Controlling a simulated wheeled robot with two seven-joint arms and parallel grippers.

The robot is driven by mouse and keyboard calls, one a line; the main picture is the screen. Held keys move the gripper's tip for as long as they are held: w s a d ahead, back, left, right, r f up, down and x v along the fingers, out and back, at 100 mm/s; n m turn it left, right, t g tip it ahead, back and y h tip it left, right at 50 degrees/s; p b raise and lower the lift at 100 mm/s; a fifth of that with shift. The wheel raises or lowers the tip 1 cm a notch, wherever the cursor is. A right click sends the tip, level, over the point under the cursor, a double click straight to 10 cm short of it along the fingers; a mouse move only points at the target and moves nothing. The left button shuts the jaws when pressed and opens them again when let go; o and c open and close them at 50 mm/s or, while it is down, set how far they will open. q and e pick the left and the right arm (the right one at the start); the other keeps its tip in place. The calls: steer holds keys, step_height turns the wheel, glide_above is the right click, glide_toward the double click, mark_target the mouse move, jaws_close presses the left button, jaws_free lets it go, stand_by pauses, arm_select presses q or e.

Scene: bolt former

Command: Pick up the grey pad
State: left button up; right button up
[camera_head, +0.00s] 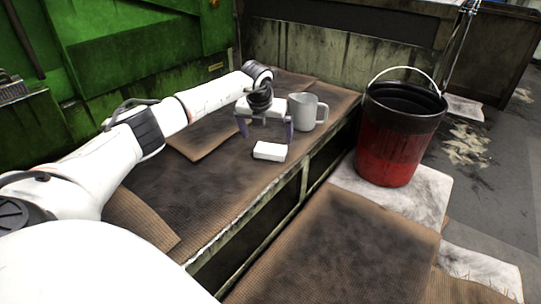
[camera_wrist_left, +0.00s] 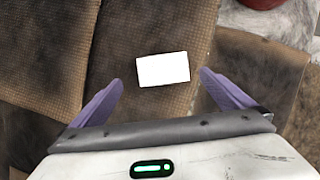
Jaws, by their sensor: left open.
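The pad (camera_head: 270,151) is a small, flat block that looks white in these pictures. It lies on the brown, stained matting of the bench, near its front edge. My left gripper (camera_head: 266,138) is open and empty above the pad, its purple fingers pointing down. In the left wrist view, the pad (camera_wrist_left: 163,69) shows whole, between and slightly beyond the two spread fingertips (camera_wrist_left: 160,83), with a gap on each side. The fingers do not appear to touch it. My right gripper is not in view.
A grey mug (camera_head: 303,112) stands on the bench close behind and right of the left gripper. A red and black bucket (camera_head: 388,150) with a raised handle stands right of the bench. Brown mats (camera_head: 335,250) lie in front.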

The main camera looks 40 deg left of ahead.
mark_target(270, 149)
arm_select(q)
steer(key=b+x, duration=0.1)
steer(key=x, duration=0.1)
steer(key=b+x, duration=0.1)
steer(key=x, duration=0.3)
steer(key=shift+d+f+b, duration=0.15)
steer(key=shift+d+b, duration=0.15)
steer(key=shift+b, duration=0.1)
steer(key=shift+w+f, duration=0.15)
steer(key=shift+f, duration=0.1)
steer(key=shift+a, duration=0.1)
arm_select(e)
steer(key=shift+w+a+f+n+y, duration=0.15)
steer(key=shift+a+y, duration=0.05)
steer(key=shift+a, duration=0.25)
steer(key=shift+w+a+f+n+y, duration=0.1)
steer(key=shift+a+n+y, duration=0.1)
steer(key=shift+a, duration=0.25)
arm_select(q)
steer(key=c, duration=1.1)
steer(key=shift+r, duration=0.2)
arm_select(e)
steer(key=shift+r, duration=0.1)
